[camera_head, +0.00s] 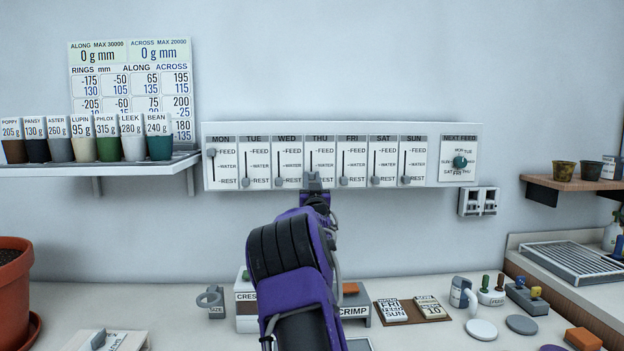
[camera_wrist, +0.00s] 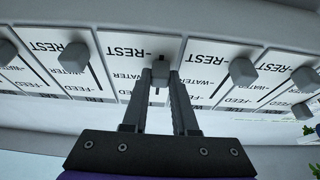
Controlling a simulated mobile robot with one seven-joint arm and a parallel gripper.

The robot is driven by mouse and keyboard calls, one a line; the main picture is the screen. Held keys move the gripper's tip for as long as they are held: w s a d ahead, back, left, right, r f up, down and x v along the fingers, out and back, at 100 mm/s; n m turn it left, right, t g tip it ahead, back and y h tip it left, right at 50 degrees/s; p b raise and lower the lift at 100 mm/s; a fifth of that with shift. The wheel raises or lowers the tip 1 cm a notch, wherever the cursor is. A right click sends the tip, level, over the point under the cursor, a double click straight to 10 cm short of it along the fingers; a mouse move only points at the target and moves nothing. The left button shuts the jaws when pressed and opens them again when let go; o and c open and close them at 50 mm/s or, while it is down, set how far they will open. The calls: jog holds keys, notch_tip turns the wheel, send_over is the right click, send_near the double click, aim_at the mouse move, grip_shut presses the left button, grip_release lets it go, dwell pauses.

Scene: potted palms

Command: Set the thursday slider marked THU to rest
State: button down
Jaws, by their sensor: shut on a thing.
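The wall panel (camera_head: 460,135) carries a row of day sliders, each marked FEED, WATER and REST from top to bottom. The THU column (camera_head: 320,148) is near its middle. My gripper (camera_head: 313,182) reaches up to the lower end of that column and covers its knob in the head view. In the wrist view, which is upside down, my gripper (camera_wrist: 160,80) is shut on the grey THU knob (camera_wrist: 160,69). The knob sits at or close to the REST mark; the exact alignment is hard to tell.
The MON knob (camera_head: 211,153) is up at FEED. The WED knob (camera_head: 279,182) and FRI knob (camera_head: 343,182) are down at REST, close on either side. A NEXT FEED dial (camera_head: 460,162) is at the right. A shelf of pots (camera_head: 100,167) is left; the counter below holds several items.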

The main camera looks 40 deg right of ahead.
jog(key=shift+f+b, duration=0.45)
jog(key=shift+f, duration=0.65)
jog(key=c, duration=0.7)
grip_release()
jog(key=shift+s, duration=0.1)
jog(key=v, duration=1.7)
jog(key=shift+a+b, duration=0.25)
jog(key=shift+b, duration=0.05)
